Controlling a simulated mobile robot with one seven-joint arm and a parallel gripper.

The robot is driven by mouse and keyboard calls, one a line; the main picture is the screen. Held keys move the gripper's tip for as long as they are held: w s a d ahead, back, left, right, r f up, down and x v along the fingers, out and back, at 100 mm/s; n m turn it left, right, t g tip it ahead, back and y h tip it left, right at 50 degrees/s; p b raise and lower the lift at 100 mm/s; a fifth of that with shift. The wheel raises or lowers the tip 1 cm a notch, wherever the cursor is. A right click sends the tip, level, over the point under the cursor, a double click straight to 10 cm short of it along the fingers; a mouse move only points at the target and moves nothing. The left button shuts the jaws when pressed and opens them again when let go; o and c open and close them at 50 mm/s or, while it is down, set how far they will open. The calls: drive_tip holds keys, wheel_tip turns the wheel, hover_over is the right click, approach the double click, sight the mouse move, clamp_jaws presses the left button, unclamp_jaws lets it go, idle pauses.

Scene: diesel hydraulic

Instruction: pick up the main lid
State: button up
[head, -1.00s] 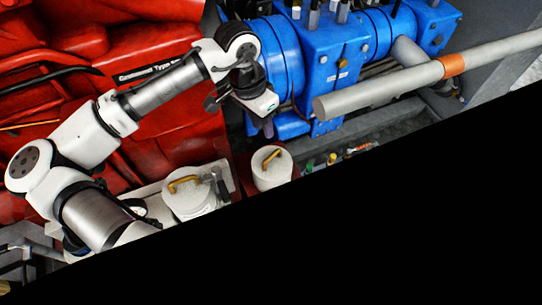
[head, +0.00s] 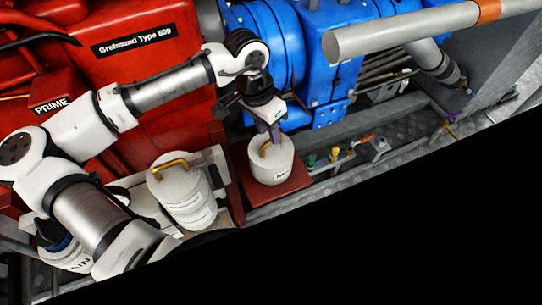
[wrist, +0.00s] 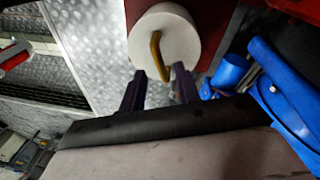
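Two white round canisters with brass handles show in the head view. One (head: 270,165) stands on a red plate, with a small label I cannot read for sure. The other (head: 180,195) stands to its left. I cannot tell which top is the main lid. My gripper (head: 272,132) is above the right canister, fingers pointing down at its brass handle (head: 268,146). In the wrist view my gripper (wrist: 159,88) has its two fingers apart with nothing held. The handle (wrist: 157,55) lies just beyond and between the fingertips, on the white round top (wrist: 178,30).
A white container (head: 68,258) at the lower left carries lettering ending in "AIN". Blue machinery (head: 310,60) and a grey pipe (head: 400,32) are behind and right of my gripper. A red engine (head: 130,70) is behind my arm. Small coloured valves (head: 335,153) lie right of the canister.

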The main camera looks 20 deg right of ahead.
drive_tip(key=f+b, duration=0.2)
drive_tip(key=f, duration=0.1)
drive_tip(key=f+b, duration=0.1)
drive_tip(key=b, duration=0.1)
drive_tip(key=shift+s+d+f, duration=0.15)
drive_tip(key=shift+d+f, duration=0.05)
drive_tip(key=shift+d, duration=0.15)
drive_tip(key=shift+r, duration=0.1)
clamp_jaws()
idle(1.0)
